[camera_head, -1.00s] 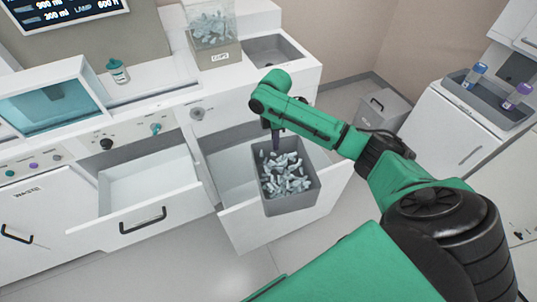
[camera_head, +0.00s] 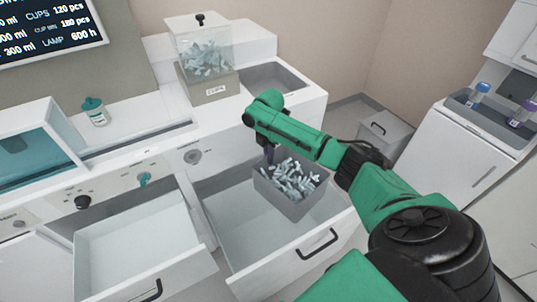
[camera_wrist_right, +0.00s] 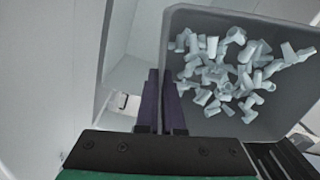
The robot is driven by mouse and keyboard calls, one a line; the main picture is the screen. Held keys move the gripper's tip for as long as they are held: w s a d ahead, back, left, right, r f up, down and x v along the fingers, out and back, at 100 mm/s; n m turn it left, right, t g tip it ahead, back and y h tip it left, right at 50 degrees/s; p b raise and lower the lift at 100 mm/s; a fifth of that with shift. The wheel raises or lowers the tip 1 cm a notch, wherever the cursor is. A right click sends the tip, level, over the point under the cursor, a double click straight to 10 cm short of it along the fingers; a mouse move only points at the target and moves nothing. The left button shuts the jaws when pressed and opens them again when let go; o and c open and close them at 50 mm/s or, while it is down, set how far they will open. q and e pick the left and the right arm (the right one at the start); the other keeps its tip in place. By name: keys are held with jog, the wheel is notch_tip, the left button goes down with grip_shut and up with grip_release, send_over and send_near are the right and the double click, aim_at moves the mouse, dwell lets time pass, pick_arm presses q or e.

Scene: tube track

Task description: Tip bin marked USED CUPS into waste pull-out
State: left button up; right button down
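A grey open-topped bin (camera_head: 292,203) full of small pale cups (camera_head: 290,177) is over the right part of an open white pull-out (camera_head: 250,228). I cannot tell whether it touches the pull-out. No marking shows on the bin. It looks near upright. My right gripper (camera_head: 269,155) is at the bin's left rim. In the right wrist view its dark fingers (camera_wrist_right: 160,100) are close together at the wall of the bin (camera_wrist_right: 225,22), pinching it, with the cups (camera_wrist_right: 230,72) inside. My left gripper is out of view.
A second open, empty drawer (camera_head: 135,240) is to the left. On the counter are a clear cup container (camera_head: 207,65), a teal-capped bottle (camera_head: 95,111) and a sink (camera_head: 272,78). A grey box (camera_head: 385,132) stands on the floor behind my arm.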

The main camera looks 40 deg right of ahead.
aim_at(269, 170)
notch_tip(269, 170, down, 9)
jog(key=b, duration=0.6)
jog(key=shift+w+f, duration=0.15)
jog(key=shift+d+t+p, duration=0.1)
jog(key=shift+t+p, duration=0.3)
jog(key=shift+p, duration=0.05)
jog(key=shift+t, duration=0.5)
jog(key=t+b, duration=0.3)
jog(key=shift+s+d+y+b, duration=0.1)
jog(key=shift+s+y+b, duration=0.2)
jog(key=shift+s, duration=0.1)
jog(key=shift+w+r+t, duration=0.15)
jog(key=shift+r+t, duration=0.3)
jog(key=shift+t, duration=0.05)
jog(key=shift+s+r+t+p, duration=0.3)
jog(key=shift+r+t+p, duration=0.2)
jog(key=shift+r, duration=0.2)
jog(key=shift+r+t, duration=0.25)
jog(key=shift+t, duration=0.15)
jog(key=shift+f, duration=0.1)
